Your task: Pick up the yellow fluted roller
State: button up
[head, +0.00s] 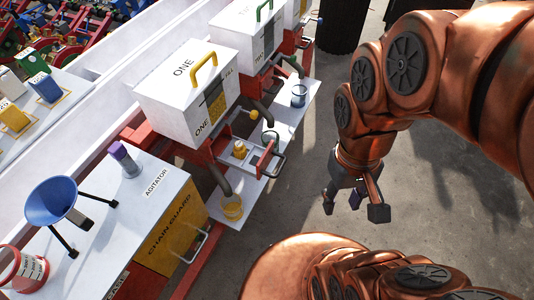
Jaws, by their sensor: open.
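A small yellow piece (240,149), which looks like the fluted roller, sits in the red-framed bay below the white hopper marked ONE (165,95). Its fluting is too small to make out. My gripper (354,207) is open, with its fingers pointing down. It hangs over the grey floor, right of the bay and well apart from the yellow piece. Nothing shows held between the fingers.
A yellow cup (231,208) stands on a white shelf below a dark spout. A yellow box marked CHAIN GUARD (172,235), a blue funnel (52,199) and a purple-topped cylinder (124,158) are at lower left. The grey floor around my gripper is clear.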

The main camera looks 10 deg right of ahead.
aim_at(239, 149)
jog(key=z, duration=1.5)
jog(key=i, duration=1.2)
jog(key=u, duration=4.05)
